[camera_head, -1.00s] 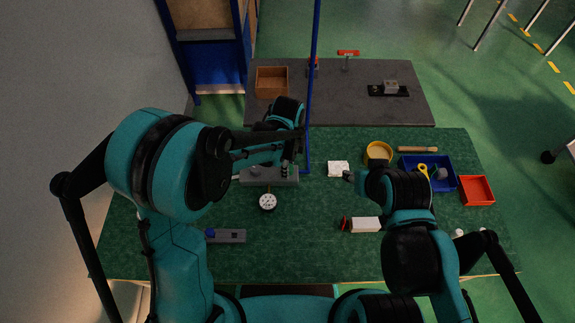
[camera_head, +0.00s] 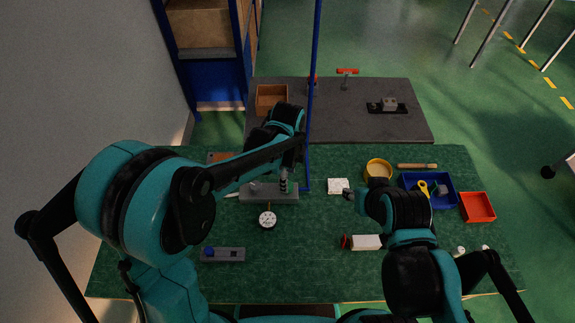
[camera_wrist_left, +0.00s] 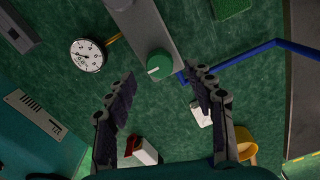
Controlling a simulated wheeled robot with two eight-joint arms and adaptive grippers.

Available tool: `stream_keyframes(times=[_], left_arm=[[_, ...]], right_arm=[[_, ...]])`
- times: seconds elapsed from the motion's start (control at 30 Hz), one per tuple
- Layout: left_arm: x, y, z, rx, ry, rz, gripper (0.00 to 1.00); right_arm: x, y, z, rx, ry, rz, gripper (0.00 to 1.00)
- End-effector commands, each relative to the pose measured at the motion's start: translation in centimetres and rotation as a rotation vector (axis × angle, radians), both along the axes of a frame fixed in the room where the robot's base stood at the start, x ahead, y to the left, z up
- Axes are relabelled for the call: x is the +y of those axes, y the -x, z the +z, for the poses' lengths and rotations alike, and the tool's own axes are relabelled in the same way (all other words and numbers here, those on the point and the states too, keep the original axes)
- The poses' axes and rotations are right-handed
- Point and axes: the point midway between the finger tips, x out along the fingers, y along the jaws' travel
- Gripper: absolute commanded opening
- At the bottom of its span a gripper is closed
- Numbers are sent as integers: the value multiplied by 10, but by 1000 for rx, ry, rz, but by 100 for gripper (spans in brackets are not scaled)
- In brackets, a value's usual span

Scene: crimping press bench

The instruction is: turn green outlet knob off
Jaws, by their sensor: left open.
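The green outlet knob (camera_wrist_left: 160,65) is round with a pale mark on its face. It sits at the end of a grey bar-shaped fixture (camera_wrist_left: 143,25), which also shows on the green bench in the head view (camera_head: 258,193). My left gripper (camera_wrist_left: 165,88) is open, and in the wrist view the knob appears between and just beyond its fingertips; I see no contact. In the head view my left gripper (camera_head: 286,181) is over the fixture's right end and largely hides the knob. My right gripper (camera_head: 350,194) is at mid-bench, its jaws too small to read.
A white dial gauge (camera_head: 267,220) stands in front of the fixture. A blue upright pole (camera_head: 311,100) rises close to the left gripper's right side.

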Motion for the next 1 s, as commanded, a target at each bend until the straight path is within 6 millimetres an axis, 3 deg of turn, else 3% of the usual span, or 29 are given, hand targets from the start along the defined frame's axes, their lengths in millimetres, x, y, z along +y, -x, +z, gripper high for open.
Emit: stream_keyframes(times=[0.2,0.4,1.0], left_arm=[[0,0,48,0,0,0,54],[0,0,73,0,0,0,54],[0,0,78,0,0,0,54]], right_arm=[[0,0,0,0,0,0,42],[0,0,0,0,0,0,42],[0,0,0,0,0,0,42]])
